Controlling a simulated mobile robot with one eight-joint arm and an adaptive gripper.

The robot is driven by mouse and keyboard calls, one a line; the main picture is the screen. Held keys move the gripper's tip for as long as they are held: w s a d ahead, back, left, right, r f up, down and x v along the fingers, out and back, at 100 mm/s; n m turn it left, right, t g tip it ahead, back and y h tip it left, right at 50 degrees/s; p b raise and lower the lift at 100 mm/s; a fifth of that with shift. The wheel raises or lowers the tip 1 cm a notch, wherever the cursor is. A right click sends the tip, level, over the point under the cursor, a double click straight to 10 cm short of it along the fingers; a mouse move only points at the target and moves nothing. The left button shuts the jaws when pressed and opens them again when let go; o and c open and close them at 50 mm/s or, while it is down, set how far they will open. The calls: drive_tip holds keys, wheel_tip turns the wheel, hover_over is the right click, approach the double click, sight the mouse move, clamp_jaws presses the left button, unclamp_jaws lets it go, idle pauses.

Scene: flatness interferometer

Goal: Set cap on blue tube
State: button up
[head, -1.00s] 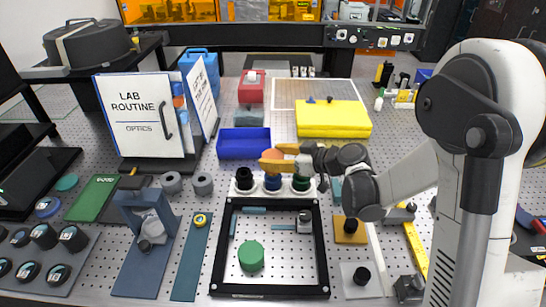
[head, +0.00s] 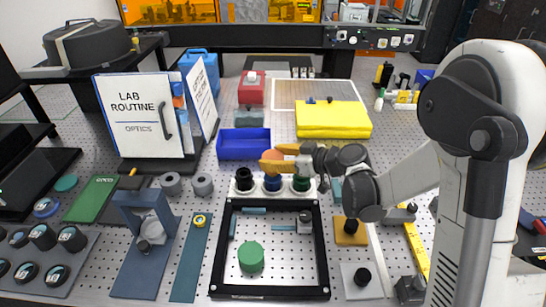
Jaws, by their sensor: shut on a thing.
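My gripper (head: 271,158) reaches in from the right, its two yellow-orange fingers shut on a salmon-coloured cap (head: 270,154). The cap is partly hidden by the fingers. The blue tube (head: 272,183) stands upright in the middle of a white holder, directly below the gripper in the head view. A small dark part shows between the lower finger and the blue tube's top. I cannot tell whether the cap touches the tube.
A black tube (head: 244,179) stands left of the blue one and a green tube (head: 301,183) right of it, both close. Behind is a blue bin (head: 243,145); a yellow case (head: 333,119) lies at the back right. A black frame (head: 219,250) lies in front.

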drive_tip(key=shift+f, duration=0.35)
drive_tip(key=shift+f+b, duration=0.3)
drive_tip(key=shift+b, duration=0.25)
drive_tip(key=shift+f+b, duration=1.15)
drive_tip(key=shift+f, duration=0.05)
drive_tip(key=o, duration=1)
drive_tip(key=shift+d, duration=0.1)
drive_tip(key=v, duration=1.1)
drive_tip(key=shift+s+d+r, duration=0.25)
drive_tip(key=shift+s, duration=0.05)
